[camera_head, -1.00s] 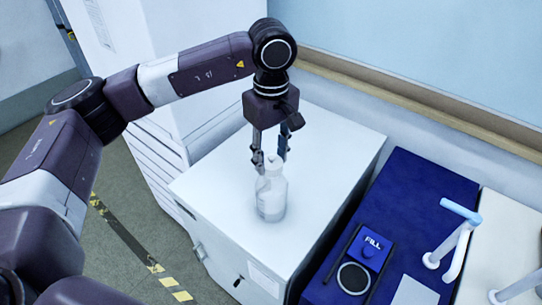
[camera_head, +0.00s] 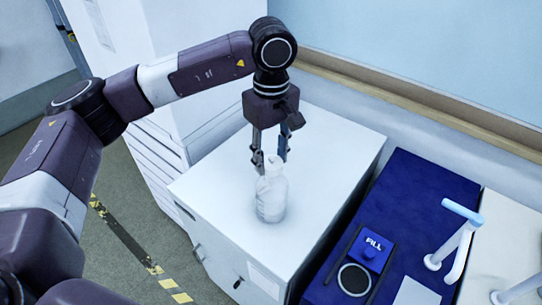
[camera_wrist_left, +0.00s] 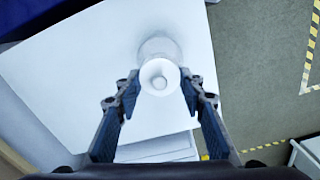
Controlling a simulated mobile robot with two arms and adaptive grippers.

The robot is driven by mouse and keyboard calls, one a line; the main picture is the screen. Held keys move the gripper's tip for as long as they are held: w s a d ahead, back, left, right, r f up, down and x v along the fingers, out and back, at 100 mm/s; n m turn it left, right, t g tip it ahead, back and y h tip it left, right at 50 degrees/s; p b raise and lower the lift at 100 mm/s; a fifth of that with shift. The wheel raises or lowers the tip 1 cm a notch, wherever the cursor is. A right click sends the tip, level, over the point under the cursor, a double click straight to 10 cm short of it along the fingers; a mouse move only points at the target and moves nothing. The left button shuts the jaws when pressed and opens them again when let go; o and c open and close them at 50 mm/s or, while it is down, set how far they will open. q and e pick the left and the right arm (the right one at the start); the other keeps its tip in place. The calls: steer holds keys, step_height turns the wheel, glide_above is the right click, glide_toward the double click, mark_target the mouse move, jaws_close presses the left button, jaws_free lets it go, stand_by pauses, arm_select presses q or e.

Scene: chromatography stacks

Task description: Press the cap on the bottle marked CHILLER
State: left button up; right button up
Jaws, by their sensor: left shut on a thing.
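A translucent white bottle (camera_head: 271,200) stands upright on the white cabinet top (camera_head: 325,150) in the head view. No marking on it can be read. Its white cap (camera_head: 272,166) is at the mouth, and I cannot tell how firmly it sits. My left gripper (camera_head: 271,160) points down over the bottle, shut on the cap. In the left wrist view the round cap (camera_wrist_left: 160,77) shows between the two fingertips, with the clear bottle (camera_wrist_left: 158,46) behind it. My right gripper is not in view.
A blue mat (camera_head: 410,200) lies to the right, with a blue FILL block (camera_head: 371,249) and a dark round ring (camera_head: 353,279). A pale tap-like fitting (camera_head: 460,235) stands farther right. The cabinet top around the bottle is clear.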

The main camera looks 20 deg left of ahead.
arm_select(q)
steer(key=shift+f+b, duration=0.2)
steer(key=shift+b, duration=0.15)
stand_by(0.7)
steer(key=shift+b, duration=0.3)
stand_by(0.5)
steer(key=o, duration=1.5)
steer(key=shift+c, duration=0.2)
steer(key=shift+r+p, duration=1.75)
steer(key=shift+r, duration=1.8)
